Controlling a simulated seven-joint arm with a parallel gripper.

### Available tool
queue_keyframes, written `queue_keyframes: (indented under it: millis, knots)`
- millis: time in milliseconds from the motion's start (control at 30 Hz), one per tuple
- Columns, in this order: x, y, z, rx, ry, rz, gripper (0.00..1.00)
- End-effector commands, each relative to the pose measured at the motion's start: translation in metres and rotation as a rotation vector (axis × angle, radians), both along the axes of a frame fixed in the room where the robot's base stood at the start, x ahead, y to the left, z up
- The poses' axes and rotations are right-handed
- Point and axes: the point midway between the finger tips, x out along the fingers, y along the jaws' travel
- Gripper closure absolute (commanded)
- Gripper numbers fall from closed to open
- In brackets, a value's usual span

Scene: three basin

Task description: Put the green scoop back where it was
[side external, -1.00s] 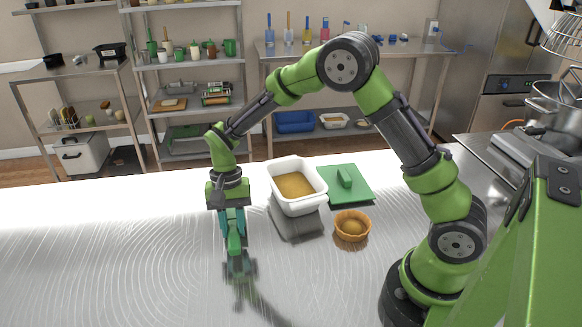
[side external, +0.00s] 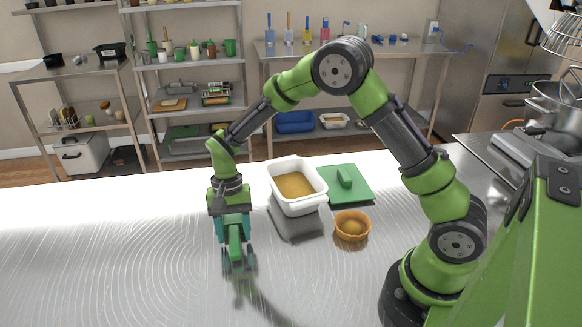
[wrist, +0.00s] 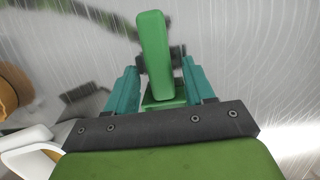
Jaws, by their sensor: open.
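The green scoop (side external: 235,243) is below my gripper (side external: 238,262) over the bare left part of the worktop. In the wrist view the scoop's long green handle (wrist: 155,45) lies between the two teal fingers of my gripper (wrist: 162,58), tilted slightly. The fingers are open around it, with dark tips on both sides. I cannot tell whether they touch the handle, or whether the scoop rests on the worktop. The scoop's lower end is mostly hidden. A white tub (side external: 315,200) with brown contents stands to the right of my gripper.
The tub stands on a grey base (side external: 298,226). A green lid (side external: 360,197) with a handle lies behind it to the right. An orange bowl (side external: 351,231) stands right of the base. The worktop (side external: 90,250) is clear to the left and in front.

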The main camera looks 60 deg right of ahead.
Motion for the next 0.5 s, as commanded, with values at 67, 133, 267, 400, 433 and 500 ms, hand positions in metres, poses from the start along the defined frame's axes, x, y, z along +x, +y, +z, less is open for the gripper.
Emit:
queue_keyframes:
  millis: [67, 133, 267, 400, 433, 500]
  knots:
    - [0.001, 0.0, 0.006, 0.0, -0.003, 0.0, 0.47]
    - [0.003, -0.002, 0.015, 0.001, -0.005, -0.001, 0.47]
    - [0.008, -0.006, 0.041, 0.001, -0.006, -0.001, 0.47]
    - [0.012, -0.011, 0.071, 0.001, -0.006, -0.001, 0.47]
    - [0.013, -0.012, 0.078, 0.001, -0.006, -0.001, 0.47]
    - [0.015, -0.014, 0.09, 0.001, -0.005, -0.001, 0.47]
